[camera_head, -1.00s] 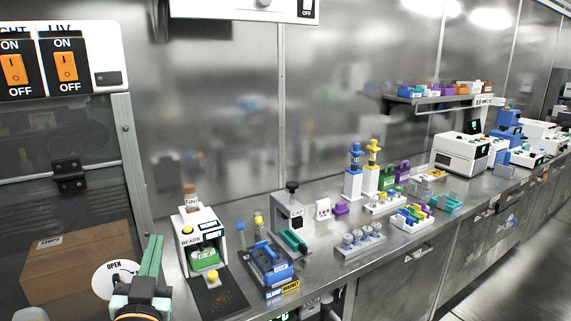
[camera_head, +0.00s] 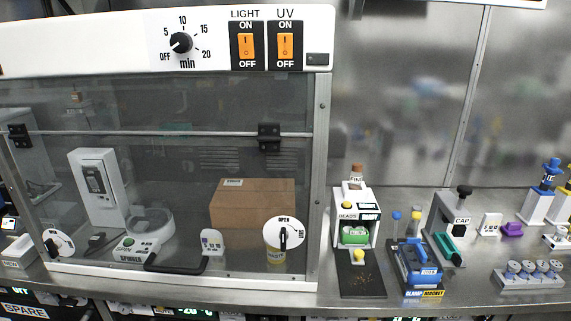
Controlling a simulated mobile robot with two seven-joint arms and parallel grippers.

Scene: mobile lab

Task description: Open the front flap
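The front flap (camera_head: 180,215) is a clear panel on the white-topped cabinet at the left of the head view. It hangs down, closed, with a white sill along its bottom edge. A black handle (camera_head: 177,266) sits at its lower middle. A round white latch dial marked OPEN (camera_head: 284,236) is at its lower right, and a second round dial (camera_head: 58,243) is at its lower left. A black hinge (camera_head: 269,136) joins it to the upper panel. Neither of my grippers is in view.
Behind the flap are a cardboard box (camera_head: 252,204) and a white spin device (camera_head: 145,238). Right of the cabinet stand a bead dispenser (camera_head: 355,225), a blue magnet rack (camera_head: 418,262) and a capper (camera_head: 455,225) on the steel bench. Switches and a timer knob (camera_head: 181,42) are above.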

